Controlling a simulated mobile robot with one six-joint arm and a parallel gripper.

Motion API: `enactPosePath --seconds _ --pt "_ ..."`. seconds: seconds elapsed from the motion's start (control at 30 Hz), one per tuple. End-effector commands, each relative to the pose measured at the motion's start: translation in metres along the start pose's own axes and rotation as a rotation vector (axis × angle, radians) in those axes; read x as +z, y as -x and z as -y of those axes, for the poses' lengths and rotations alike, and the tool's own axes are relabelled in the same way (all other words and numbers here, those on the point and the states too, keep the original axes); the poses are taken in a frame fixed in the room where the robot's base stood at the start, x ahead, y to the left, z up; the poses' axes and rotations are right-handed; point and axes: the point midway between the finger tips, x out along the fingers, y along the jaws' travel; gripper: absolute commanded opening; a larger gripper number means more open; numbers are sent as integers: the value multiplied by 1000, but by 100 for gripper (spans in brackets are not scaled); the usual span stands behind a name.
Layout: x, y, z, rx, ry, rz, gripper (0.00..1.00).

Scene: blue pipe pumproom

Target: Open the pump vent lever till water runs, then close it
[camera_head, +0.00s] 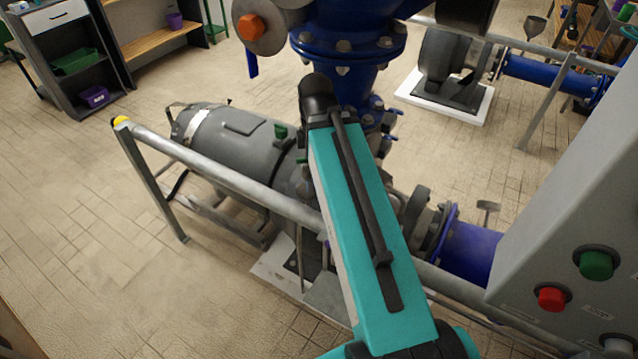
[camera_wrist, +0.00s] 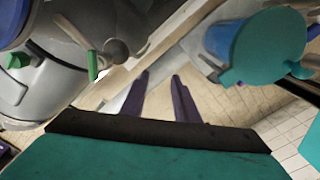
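The grey pump (camera_head: 235,145) lies behind the guard rail in the head view, with a small green part (camera_head: 281,131) on top. In the wrist view, a slim green lever (camera_wrist: 92,66) stands out from the grey pump body (camera_wrist: 50,88), left of my gripper. A second green part (camera_wrist: 18,60) is farther left. I cannot tell for sure which one is the vent lever. My gripper (camera_wrist: 160,76) is open and empty, its two dark purple fingers apart and not touching the lever. In the head view my arm hides the gripper. No running water shows.
A grey guard rail (camera_head: 225,175) runs in front of the pump. A thick blue pipe (camera_head: 345,65) rises behind it. A grey control box (camera_head: 585,210) with red and green buttons stands at right. The tiled floor at left (camera_head: 75,225) is clear.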

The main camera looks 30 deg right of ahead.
Motion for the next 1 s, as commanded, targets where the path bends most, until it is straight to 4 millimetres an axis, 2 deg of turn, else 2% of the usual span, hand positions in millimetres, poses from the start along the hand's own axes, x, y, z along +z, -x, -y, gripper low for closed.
enactPosePath --seconds 1.0 --pt "1 -1 12 2 0 0 28"
